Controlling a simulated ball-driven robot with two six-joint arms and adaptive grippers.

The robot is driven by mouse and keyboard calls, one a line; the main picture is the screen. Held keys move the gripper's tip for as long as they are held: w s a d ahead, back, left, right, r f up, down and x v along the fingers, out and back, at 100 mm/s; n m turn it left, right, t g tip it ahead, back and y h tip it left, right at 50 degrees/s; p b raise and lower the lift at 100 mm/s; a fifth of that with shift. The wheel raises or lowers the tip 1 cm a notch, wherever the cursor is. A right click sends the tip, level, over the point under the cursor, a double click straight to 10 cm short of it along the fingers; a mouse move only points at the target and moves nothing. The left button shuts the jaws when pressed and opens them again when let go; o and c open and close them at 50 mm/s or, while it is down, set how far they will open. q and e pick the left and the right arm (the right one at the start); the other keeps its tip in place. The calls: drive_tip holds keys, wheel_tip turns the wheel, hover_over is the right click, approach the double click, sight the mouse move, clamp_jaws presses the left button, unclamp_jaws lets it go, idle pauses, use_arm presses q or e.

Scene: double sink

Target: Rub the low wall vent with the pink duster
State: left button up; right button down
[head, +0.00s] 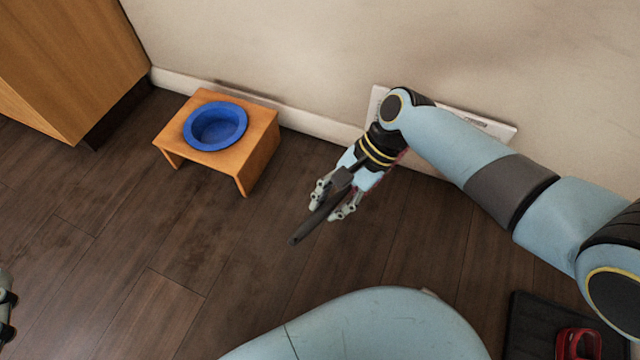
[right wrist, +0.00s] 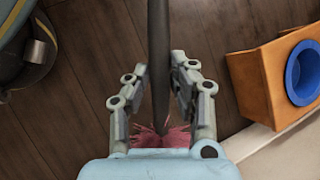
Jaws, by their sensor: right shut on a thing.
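The pink duster's dark handle (head: 312,222) is held in my right gripper (head: 334,204), which is shut on it. In the right wrist view the handle (right wrist: 158,50) runs between the fingers (right wrist: 160,80), with pink fluff (right wrist: 150,138) behind them. In the head view the fluff is mostly hidden by my wrist. The low wall vent (head: 502,129) is a pale panel at the foot of the wall, mostly covered by my right arm. I cannot tell whether the fluff touches it. A piece of my left gripper (head: 6,305) shows at the left edge.
A wooden stand (head: 262,136) with a blue bowl (head: 215,127) stands by the wall, left of my right gripper. A wooden cabinet (head: 65,60) is at the upper left. A dark tray (head: 530,320) with a red object (head: 580,344) lies lower right. The floor between is clear.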

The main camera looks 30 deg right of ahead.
drive_tip(key=shift+s+d, duration=0.15)
drive_tip(key=shift+s, duration=0.1)
drive_tip(key=shift+s+d+p, duration=3)
drive_tip(key=shift+s+d, duration=1.3)
drive_tip(key=shift+s, duration=0.55)
drive_tip(key=shift+w+a+p, duration=0.15)
drive_tip(key=shift+w+a, duration=1.3)
drive_tip(key=shift+w, duration=0.3)
drive_tip(key=shift+w+a+p, duration=0.1)
drive_tip(key=shift+w+a, duration=1.3)
drive_tip(key=shift+w, duration=0.3)
drive_tip(key=shift+w+a+p, duration=0.15)
drive_tip(key=shift+w+a, duration=1.3)
drive_tip(key=shift+w, duration=0.3)
use_arm(q)
wheel_tip(320, 180, up, 9)
drive_tip(key=w+t, duration=0.1)
drive_tip(key=shift+w+f, duration=0.15)
use_arm(e)
drive_tip(key=shift+w+a, duration=1)
drive_tip(key=shift+w, duration=0.25)
